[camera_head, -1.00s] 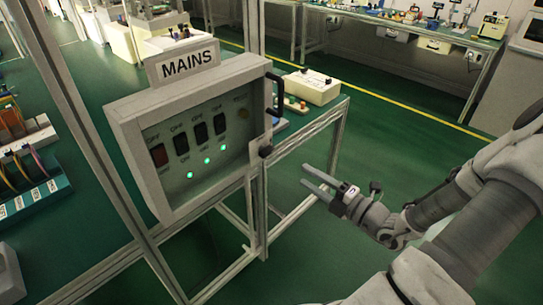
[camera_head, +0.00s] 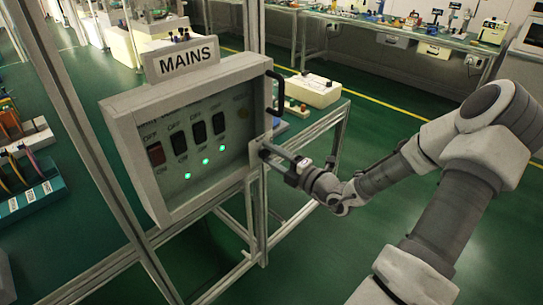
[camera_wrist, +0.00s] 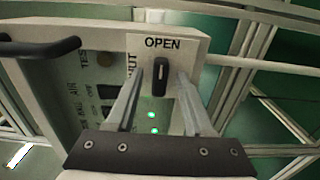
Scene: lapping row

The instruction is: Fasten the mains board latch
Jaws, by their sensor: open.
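The grey mains board (camera_head: 125,115) stands on a frame at the left, under a MAINS sign (camera_head: 187,58). Its latch is a dark knob (camera_wrist: 160,77) on a pale plate (camera_wrist: 138,50) at the board's right edge. In the wrist view the knob lies lengthwise toward the word OPEN. Lettering at the plate's left, partly covered by a finger, ends in "UT". My gripper (camera_wrist: 167,76) is open, one finger on each side of the knob; I cannot tell if they touch it. In the head view my gripper (camera_head: 268,150) reaches the board's right edge and mostly hides the latch.
A black bar handle (camera_head: 278,94) sticks out above the latch; it also shows in the wrist view (camera_wrist: 40,46). Switches and green lights (camera_head: 205,162) are on the board's face. Green floor is clear at the right.

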